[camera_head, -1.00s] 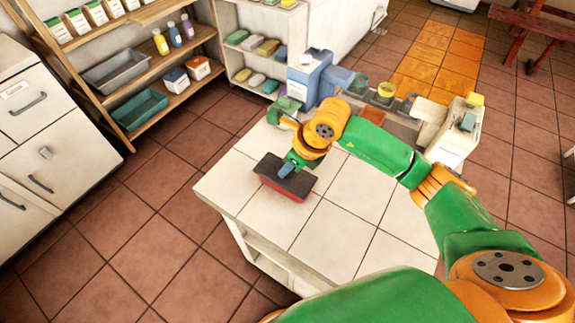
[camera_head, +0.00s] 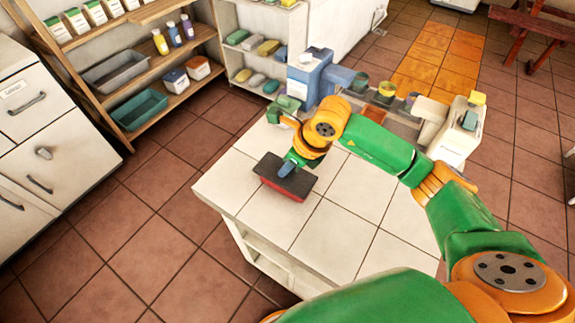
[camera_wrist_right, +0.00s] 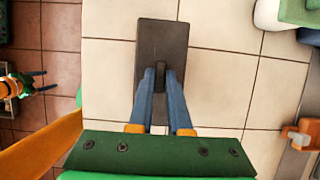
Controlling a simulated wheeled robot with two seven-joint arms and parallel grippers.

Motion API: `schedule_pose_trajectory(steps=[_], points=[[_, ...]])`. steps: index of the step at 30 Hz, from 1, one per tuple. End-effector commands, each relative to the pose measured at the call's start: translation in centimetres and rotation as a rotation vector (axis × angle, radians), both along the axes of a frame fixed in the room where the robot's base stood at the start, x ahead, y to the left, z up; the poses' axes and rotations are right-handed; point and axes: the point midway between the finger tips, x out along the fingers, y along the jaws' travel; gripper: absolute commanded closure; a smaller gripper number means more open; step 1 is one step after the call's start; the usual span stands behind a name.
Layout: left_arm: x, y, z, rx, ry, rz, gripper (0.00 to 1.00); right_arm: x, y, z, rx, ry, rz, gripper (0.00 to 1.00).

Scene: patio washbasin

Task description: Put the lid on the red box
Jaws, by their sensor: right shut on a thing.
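The dark grey lid (camera_head: 270,168) lies over the red box (camera_head: 290,192) on the white tiled counter. Red shows along the near side below it; whether the lid is fully seated I cannot tell. In the right wrist view the lid (camera_wrist_right: 161,42) covers the box from above. My right gripper (camera_head: 287,168) is above the lid, its blue fingers shut on the lid's dark handle (camera_wrist_right: 161,76). My left gripper (camera_wrist_right: 42,81) shows at the left edge of the right wrist view, fingers apart and empty, away from the box.
The tiled counter (camera_head: 335,225) is clear in front and right of the box. A blue dispenser-like object (camera_head: 308,78) and several small pots stand at its back. Shelves (camera_head: 150,50) and a white cabinet (camera_head: 45,120) stand at left across open floor.

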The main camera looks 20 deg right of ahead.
Motion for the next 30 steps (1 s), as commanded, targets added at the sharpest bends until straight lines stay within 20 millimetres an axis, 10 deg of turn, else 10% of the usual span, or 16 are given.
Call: schedule_pose_trajectory(steps=[8, 13, 20, 23, 30], points=[[0.01, 0.01, 0.01, 0.0, 0.0, 0.0, 0.29, 0.0, 0.0, 0.02, 0.0, 0.0, 0.0, 1.0], [0.0, 0.01, 0.01, 0.0, 0.0, 0.0, 0.29, 0.0, 0.0, 0.02, 0.0, 0.0, 0.0, 0.49], [0.0, 0.01, 0.01, 0.0, 0.0, 0.0, 0.29, -0.01, 0.0, 0.02, 0.0, 0.0, 0.0, 0.46], [0.0, 0.01, 0.01, 0.0, 0.0, 0.0, 0.29, 0.0, 0.0, 0.01, 0.0, 0.0, -0.001, 0.19], [0.0, 0.01, 0.01, 0.0, 0.0, 0.0, 0.29, -0.01, 0.0, 0.02, 0.0, 0.0, -0.001, 0.19]])
